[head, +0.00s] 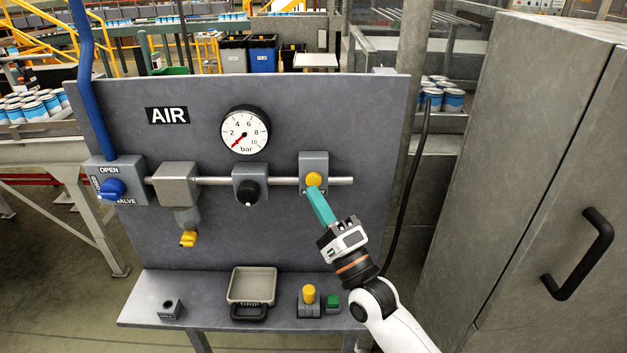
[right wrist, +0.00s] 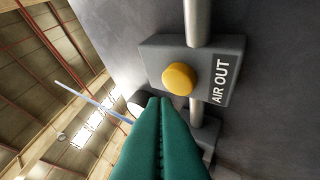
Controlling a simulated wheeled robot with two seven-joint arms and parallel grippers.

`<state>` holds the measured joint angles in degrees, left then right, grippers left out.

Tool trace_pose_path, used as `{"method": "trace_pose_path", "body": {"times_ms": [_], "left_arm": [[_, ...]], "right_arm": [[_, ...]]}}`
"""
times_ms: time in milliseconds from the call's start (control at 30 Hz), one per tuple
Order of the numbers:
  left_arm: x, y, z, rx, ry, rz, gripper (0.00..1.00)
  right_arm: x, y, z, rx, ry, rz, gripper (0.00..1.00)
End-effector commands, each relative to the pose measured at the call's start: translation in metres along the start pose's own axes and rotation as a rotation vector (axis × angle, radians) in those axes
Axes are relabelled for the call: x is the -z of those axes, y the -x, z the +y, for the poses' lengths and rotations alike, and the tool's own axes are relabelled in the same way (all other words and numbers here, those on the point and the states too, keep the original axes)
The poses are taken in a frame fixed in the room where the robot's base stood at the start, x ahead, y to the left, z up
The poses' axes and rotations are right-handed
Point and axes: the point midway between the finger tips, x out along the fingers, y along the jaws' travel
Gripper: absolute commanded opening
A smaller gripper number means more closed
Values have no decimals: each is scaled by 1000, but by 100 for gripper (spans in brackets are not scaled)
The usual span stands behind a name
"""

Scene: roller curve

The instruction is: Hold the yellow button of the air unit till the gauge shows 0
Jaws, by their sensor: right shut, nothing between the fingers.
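The air unit is a grey panel (head: 110,235) marked AIR. Its round gauge (head: 244,130) has a red needle pointing to the lower left, below the 2, where the 0 end of the scale lies. The yellow button (head: 313,179) sits on a grey block at the pipe's right end. In the right wrist view the button (right wrist: 179,79) is beside the label AIR OUT. My right gripper (head: 312,190) has its green fingers shut and empty, tips just below the button in the head view. The right wrist view shows the tips (right wrist: 160,101) close to the button; contact is unclear. My left gripper is not in view.
A blue valve knob (head: 112,189), black knob (head: 248,191) and yellow drain piece (head: 188,239) are on the panel. The shelf holds a drip tray (head: 251,271), a yellow-topped piece (head: 309,294) and a green piece (head: 333,300). A grey cabinet (head: 520,150) stands right.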

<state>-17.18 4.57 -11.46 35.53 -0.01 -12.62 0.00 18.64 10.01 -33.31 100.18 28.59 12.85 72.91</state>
Motion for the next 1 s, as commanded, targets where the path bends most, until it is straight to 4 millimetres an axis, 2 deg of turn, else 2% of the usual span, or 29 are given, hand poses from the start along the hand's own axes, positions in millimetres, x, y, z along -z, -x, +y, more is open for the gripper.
{"method": "trace_pose_path", "body": {"times_ms": [200,533,867,1000], "left_arm": [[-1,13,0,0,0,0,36],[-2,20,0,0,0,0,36],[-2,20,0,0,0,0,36],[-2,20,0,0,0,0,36]], "right_arm": [[11,14,13,2,-1,0,0],[23,32,24,1,0,0,0],[24,33,22,11,8,1,0],[28,50,6,140,115,24,0]]}}
